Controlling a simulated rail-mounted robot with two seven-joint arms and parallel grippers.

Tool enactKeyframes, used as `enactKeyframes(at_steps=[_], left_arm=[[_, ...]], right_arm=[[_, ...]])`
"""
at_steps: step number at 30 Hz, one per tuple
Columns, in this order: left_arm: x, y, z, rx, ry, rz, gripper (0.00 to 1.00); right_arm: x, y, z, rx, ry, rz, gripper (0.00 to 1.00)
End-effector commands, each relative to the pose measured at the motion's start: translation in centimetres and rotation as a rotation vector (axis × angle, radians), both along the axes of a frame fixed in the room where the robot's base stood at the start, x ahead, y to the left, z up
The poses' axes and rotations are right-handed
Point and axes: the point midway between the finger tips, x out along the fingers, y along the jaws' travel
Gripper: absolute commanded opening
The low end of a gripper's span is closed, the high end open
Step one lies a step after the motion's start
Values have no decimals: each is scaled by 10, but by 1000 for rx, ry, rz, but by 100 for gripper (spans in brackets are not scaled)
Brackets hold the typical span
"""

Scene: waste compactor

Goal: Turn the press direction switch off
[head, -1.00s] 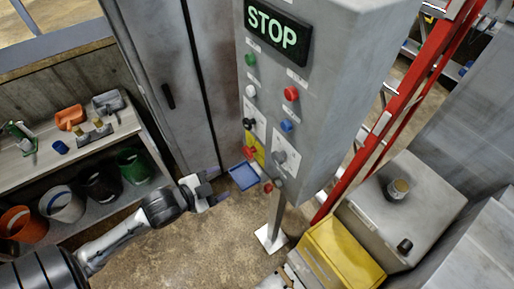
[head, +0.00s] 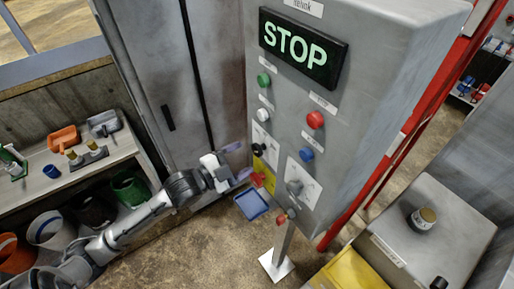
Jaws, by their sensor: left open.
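The grey control panel (head: 330,125) stands on a post and carries a lit STOP display. Its lower face has a black rotary switch (head: 258,149) on a white plate, a grey rotary switch (head: 294,187) on another white plate, and a red switch (head: 257,180) on a yellow plate. The labels are too small to tell which is the press direction switch. My left gripper (head: 239,160) is open and empty, just left of the black and red switches, its fingers pointing right. I cannot tell any contact. My right gripper is out of view.
Green, white, red and blue buttons sit above the switches. A blue tray (head: 251,204) is below the panel. A grey cabinet (head: 165,80) stands behind my left arm. A shelf (head: 65,180) with buckets is at left. A red frame (head: 415,130) is at right.

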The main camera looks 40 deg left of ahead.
Motion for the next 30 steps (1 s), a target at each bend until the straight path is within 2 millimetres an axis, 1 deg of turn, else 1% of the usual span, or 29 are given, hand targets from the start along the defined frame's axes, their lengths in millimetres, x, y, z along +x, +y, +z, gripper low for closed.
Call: enactKeyframes(at_steps=[1,6,12,18,26,27,30], left_arm=[[9,-2,2,-1,-2,1,70],[30,-8,2,-1,0,-1,70],[48,-12,1,-1,0,0,70],[54,-14,0,0,1,0,70],[55,-14,0,0,1,0,70],[55,-14,0,0,1,0,69],[55,-14,0,0,1,0,59]], right_arm=[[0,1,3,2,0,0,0],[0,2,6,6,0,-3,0],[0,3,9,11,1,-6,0],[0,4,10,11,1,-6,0],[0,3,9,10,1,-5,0],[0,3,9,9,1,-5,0],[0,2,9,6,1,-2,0]])
